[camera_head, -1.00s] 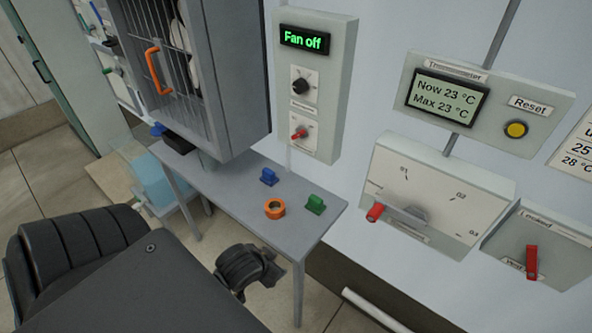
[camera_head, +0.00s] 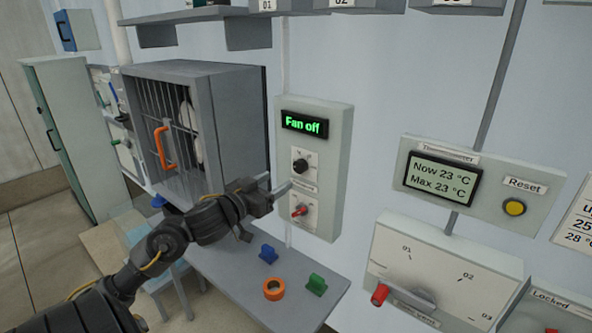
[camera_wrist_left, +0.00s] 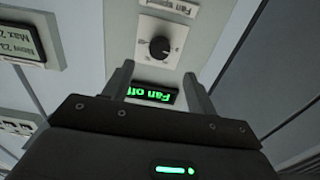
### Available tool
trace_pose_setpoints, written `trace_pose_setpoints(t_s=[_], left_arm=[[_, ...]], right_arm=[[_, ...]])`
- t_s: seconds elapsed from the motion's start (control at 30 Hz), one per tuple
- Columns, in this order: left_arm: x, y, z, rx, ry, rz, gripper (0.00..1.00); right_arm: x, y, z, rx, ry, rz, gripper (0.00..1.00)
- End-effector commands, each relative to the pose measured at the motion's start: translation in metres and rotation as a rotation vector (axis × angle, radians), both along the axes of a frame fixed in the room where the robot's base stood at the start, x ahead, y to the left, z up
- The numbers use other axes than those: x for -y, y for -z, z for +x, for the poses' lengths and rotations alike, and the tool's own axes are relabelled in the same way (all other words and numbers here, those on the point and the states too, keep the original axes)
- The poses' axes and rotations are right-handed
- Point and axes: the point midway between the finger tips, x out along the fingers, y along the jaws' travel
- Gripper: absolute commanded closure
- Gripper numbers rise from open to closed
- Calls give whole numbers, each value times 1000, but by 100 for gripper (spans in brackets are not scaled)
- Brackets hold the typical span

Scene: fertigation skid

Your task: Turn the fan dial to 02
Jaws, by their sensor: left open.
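The fan dial is a black round knob (camera_head: 300,166) on a pale plate of the grey fan panel (camera_head: 331,180). The green display (camera_head: 305,123) above it reads "Fan off". In the left wrist view the knob (camera_wrist_left: 159,47) appears upside down beside a "Fan speed" label, with the display (camera_wrist_left: 152,94) between the fingers. The knob's pointer setting is too small to read. My left gripper (camera_head: 275,186) is open and empty, to the lower left of the knob and apart from it. My right gripper is not in view.
A red switch (camera_head: 300,210) sits below the knob. A barred grey cabinet (camera_head: 232,112) stands left of the panel. The small table (camera_head: 228,283) holds blue, green and orange parts.

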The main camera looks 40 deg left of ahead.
Motion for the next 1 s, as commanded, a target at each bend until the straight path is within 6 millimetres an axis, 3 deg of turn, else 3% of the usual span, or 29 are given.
trace_pose_setpoints(t_s=[0.3, 0.5, 0.93, 1.0], left_arm=[[-1, -3, 57, 2, -2, -5, 43], [-2, -2, 84, 0, -2, -2, 43], [-2, 0, 95, -1, 0, 0, 43], [-2, 0, 95, -1, 0, 0, 49]], right_arm=[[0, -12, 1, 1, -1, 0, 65], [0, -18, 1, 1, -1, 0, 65], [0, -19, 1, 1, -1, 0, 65], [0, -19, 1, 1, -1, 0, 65]])
